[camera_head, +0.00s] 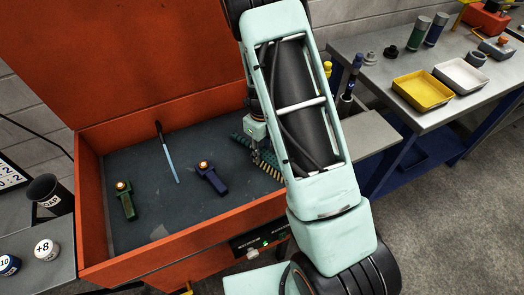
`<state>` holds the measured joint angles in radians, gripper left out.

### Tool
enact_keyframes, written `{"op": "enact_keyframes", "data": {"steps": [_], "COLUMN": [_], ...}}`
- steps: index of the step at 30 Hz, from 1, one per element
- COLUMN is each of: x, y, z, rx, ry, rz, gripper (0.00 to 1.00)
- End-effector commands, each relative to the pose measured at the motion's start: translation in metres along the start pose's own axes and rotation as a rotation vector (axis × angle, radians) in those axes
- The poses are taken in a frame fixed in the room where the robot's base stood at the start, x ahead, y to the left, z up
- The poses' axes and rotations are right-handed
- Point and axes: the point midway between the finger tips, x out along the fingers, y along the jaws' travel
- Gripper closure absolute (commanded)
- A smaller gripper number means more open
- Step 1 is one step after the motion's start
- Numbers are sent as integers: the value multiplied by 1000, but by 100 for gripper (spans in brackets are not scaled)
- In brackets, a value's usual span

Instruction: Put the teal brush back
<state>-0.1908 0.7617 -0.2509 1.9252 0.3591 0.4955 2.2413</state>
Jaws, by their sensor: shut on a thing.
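A brush with teal and tan bristles (271,172) shows at the right side of the open orange bin (180,243), low near the bin's dark floor. My gripper (259,156) is at this brush and shut on it. My pale mint arm covers part of the brush and the bin's right end. I cannot tell whether the brush touches the floor.
In the bin lie a green tool (126,204), a dark blue tool (213,181) and a thin pale-blue stick (168,155). A bench at right holds a yellow tray (424,104) and a white tray (461,91). A black cup (49,196) stands at left.

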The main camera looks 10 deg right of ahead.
Motion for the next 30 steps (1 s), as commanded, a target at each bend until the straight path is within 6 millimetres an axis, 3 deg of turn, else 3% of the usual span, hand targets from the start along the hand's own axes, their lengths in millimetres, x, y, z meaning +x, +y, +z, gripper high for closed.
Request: {"op": "enact_keyframes", "data": {"steps": [6,17,30], "x": [1,-6,-92], "y": [0,0,0], "z": [0,0,1], "rx": [0,-2,-2], "ry": [0,0,-3], "rz": [0,-1,-2], "gripper": [53,53,53]}}
